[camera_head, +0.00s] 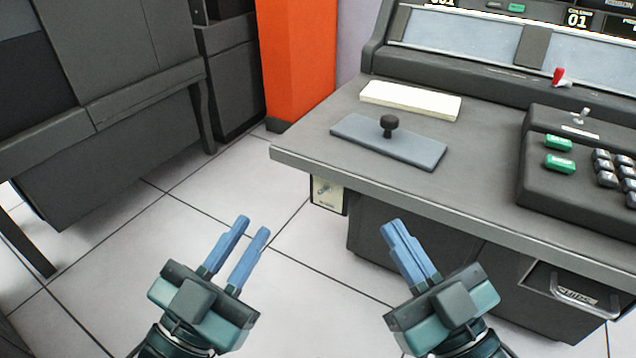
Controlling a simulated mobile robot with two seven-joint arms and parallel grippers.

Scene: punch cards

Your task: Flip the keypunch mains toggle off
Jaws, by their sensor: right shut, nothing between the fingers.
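The keypunch (470,200) is a grey desk-like machine on the right. A small pale plate (327,194) with a switch-like part and a label too small to read is on its left side, just under the desktop edge. A red-tipped lever (559,77) and a small silver toggle (581,117) stand at the upper right. I cannot tell for sure which one is the mains toggle. My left gripper (252,228) is open and empty over the floor, left of and below the plate. My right gripper (392,226) is shut and empty, in front of the keypunch's lower front.
On the desktop lie a white card stack (410,100) and a blue-grey plate with a black knob (388,127). A keyboard block (580,170) sits at the right. A drawer handle (585,303) juts out below. An orange column (298,60) and dark cabinet (110,100) stand behind left. The tiled floor between is clear.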

